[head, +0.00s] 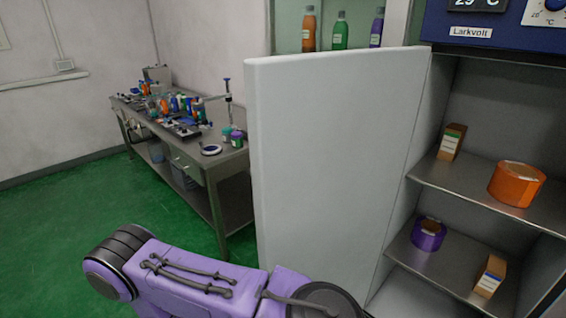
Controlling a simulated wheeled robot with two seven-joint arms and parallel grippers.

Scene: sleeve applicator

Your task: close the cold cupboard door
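The cold cupboard door (335,165) is a plain white panel in the middle of the head view. It stands wide open, swung out from the left side of the cupboard (480,38). The cupboard's inside shows at the right, with metal shelves (465,190). A purple link of my arm is at the bottom, in front of the door's lower part; I cannot tell whether it touches the door. Neither gripper is in view.
On the shelves are an orange roll (516,184), a purple roll (428,234) and small boxes (451,142). Bottles (340,32) stand behind the door's top edge. A cluttered workbench (190,150) stands at the back left. The green floor (60,240) at the left is clear.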

